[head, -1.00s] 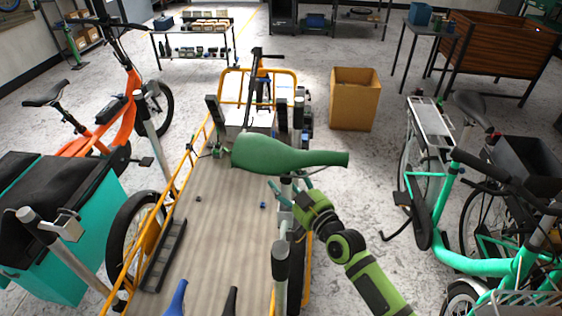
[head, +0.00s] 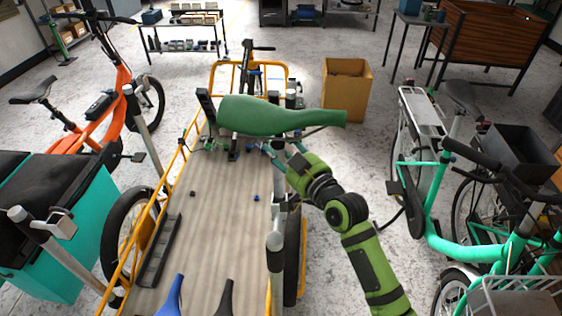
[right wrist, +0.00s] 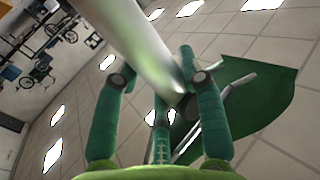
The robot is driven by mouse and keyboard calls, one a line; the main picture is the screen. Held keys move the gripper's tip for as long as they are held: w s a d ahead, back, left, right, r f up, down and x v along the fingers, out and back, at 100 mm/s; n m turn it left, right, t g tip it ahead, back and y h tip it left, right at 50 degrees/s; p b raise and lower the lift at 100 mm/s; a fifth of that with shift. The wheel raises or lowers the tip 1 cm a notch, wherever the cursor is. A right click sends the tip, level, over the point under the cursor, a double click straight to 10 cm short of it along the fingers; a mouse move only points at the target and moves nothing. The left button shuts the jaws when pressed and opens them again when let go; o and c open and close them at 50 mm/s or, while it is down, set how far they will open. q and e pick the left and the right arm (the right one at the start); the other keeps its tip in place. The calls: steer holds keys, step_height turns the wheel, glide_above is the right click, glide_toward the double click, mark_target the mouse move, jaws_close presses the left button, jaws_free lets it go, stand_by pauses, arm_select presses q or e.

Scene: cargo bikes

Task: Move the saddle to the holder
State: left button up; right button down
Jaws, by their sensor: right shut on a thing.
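The green saddle (head: 275,116) is held in the air above the far part of the cargo bike's bed, its narrow nose to the right. My right gripper (head: 278,155) is below it. In the right wrist view the fingers (right wrist: 160,100) are closed around a shiny metal tube (right wrist: 140,40), seemingly the saddle's post. The saddle's green underside (right wrist: 255,95) and metal rails show beyond the fingers. I cannot tell which thing is the holder; grey posts with clamps (head: 275,243) stand around the bed. My left gripper is not in view.
The yellow-framed cargo bike's bed (head: 220,225) has a few small items on it. An orange bike (head: 112,103) stands left, a turquoise bike (head: 430,215) right. A yellow bin (head: 347,92) is behind. Floor is clear between bin and turquoise bike.

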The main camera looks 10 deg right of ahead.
mark_target(281, 111)
steer(key=shift+r+p, duration=4.95)
steer(key=shift+r, duration=1)
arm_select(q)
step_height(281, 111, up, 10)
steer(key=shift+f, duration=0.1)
